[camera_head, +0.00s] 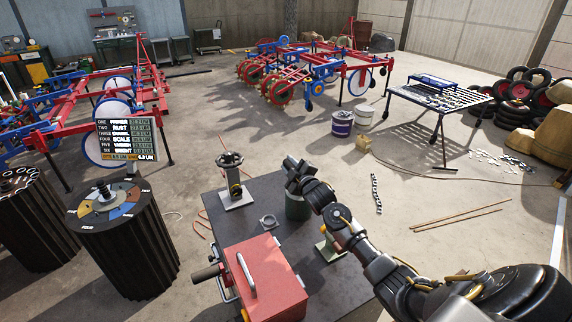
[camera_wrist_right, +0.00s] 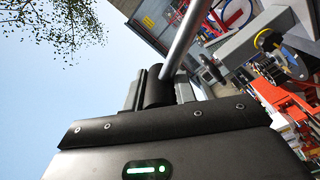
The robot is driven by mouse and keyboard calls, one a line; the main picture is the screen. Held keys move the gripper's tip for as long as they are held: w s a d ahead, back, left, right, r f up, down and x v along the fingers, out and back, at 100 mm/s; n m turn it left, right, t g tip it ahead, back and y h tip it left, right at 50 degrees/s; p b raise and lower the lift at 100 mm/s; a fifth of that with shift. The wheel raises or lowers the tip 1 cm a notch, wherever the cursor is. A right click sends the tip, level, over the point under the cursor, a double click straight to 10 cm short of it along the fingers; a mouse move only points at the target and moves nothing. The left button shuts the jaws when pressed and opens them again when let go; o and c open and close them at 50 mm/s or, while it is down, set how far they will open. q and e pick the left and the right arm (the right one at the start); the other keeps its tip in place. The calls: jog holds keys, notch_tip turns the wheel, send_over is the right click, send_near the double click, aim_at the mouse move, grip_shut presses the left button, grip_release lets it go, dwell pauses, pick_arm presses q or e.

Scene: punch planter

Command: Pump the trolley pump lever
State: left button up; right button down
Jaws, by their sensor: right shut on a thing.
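My right gripper (camera_head: 293,176) is over the dark trolley top (camera_head: 262,190), above a green cylinder (camera_head: 297,208). In the right wrist view, a smooth grey metal rod (camera_wrist_right: 186,38), which looks like the pump lever, runs from the jaws (camera_wrist_right: 160,88) up to the top edge. The right jaws are shut on it. The rod's far end is out of frame. In the head view the gripper and forearm hide the lever, and I cannot make out the pump body. My left gripper is in neither view.
A red box (camera_head: 270,290) with a grey handle sits at the trolley's front. A grey stand (camera_head: 236,198) and a small ring (camera_head: 268,222) are on the top. Dark ribbed drums (camera_head: 122,250) stand at left. Two wooden strips (camera_head: 455,218) lie on open floor at right.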

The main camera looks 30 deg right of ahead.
jog(key=shift+a+f, duration=0.3)
jog(key=shift+a, duration=0.2)
jog(key=c, duration=1.1)
grip_release()
jog(key=shift+d, duration=0.1)
jog(key=s+b, duration=0.1)
jog(key=s, duration=0.6)
jog(key=s+a+b, duration=0.1)
jog(key=s, duration=0.2)
jog(key=shift+s+b, duration=0.3)
jog(key=shift+s, duration=0.05)
